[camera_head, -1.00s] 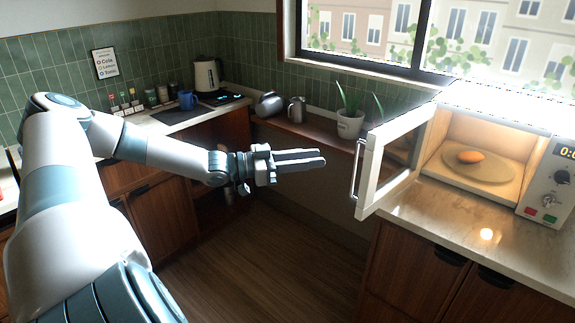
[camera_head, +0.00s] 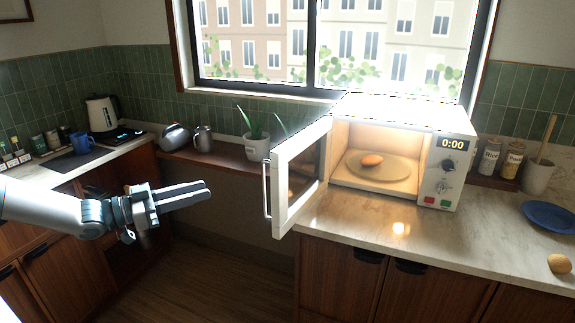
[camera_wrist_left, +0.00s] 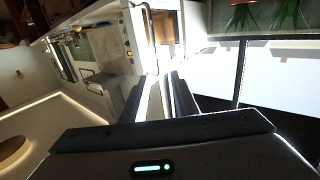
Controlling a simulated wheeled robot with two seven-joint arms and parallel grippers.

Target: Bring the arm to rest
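My left arm reaches in from the left in the head view. Its left gripper (camera_head: 182,195) hangs in the air in front of the counters, left of the open microwave door (camera_head: 294,178), and touches nothing. Its two dark fingers lie parallel with a narrow gap between them, and nothing is held. The fingers also show in the left wrist view (camera_wrist_left: 163,98), with a gap between them. My right gripper is not in view.
A potted plant (camera_head: 257,147), a kettle (camera_head: 103,113) and a blue mug (camera_head: 80,143) stand behind. A blue plate (camera_head: 550,217) lies at right. The floor below the gripper is clear.

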